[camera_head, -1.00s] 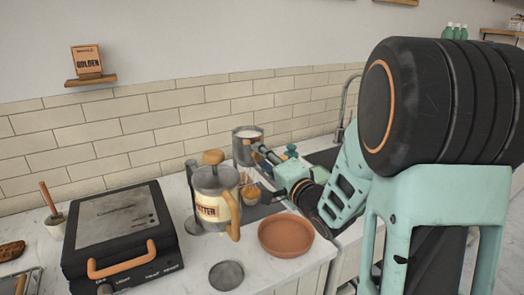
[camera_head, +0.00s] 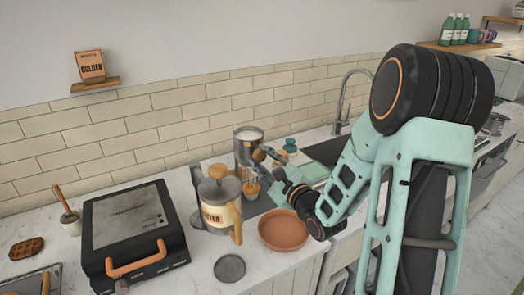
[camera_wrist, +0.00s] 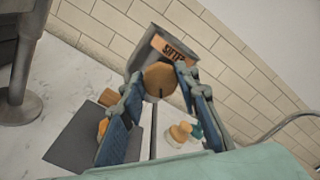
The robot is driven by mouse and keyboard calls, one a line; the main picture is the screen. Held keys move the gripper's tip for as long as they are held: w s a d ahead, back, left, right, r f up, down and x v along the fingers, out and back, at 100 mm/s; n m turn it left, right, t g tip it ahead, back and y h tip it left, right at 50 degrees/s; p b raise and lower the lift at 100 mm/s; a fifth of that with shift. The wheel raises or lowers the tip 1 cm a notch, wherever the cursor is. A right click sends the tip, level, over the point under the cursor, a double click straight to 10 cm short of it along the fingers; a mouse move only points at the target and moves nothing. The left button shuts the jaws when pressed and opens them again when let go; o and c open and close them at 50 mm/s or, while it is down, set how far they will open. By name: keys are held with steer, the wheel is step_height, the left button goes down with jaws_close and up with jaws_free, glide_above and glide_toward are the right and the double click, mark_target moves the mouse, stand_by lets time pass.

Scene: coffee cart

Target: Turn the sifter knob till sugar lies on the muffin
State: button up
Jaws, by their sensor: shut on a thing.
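The sifter (camera_head: 246,151) is a grey metal can with white sugar visible at its top, behind the French press in the head view. It also shows in the wrist view (camera_wrist: 182,43), with its label tilted. My gripper (camera_head: 265,160) is at the sifter's right front side. In the wrist view my gripper (camera_wrist: 159,80) has its fingers on either side of the round orange knob (camera_wrist: 159,77) and is shut on it. The muffin (camera_head: 251,189) sits low in front of the sifter. I cannot tell whether sugar lies on it.
A French press (camera_head: 218,205) stands close left of the muffin. A terracotta dish (camera_head: 283,231) lies in front of my gripper. A black waffle iron (camera_head: 132,235) is at the left. A sink with a tall faucet (camera_head: 342,108) is at the back right.

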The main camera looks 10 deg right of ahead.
steer(key=m+p, duration=0.4)
steer(key=m, duration=0.1)
steer(key=shift+r, duration=0.2)
stand_by(0.3)
steer(key=o, duration=1.2)
steer(key=shift+f, duration=0.1)
steer(key=shift+c, duration=0.2)
steer(key=v, duration=0.7)
steer(key=shift+s, duration=0.2)
steer(key=shift+d, duration=0.1)
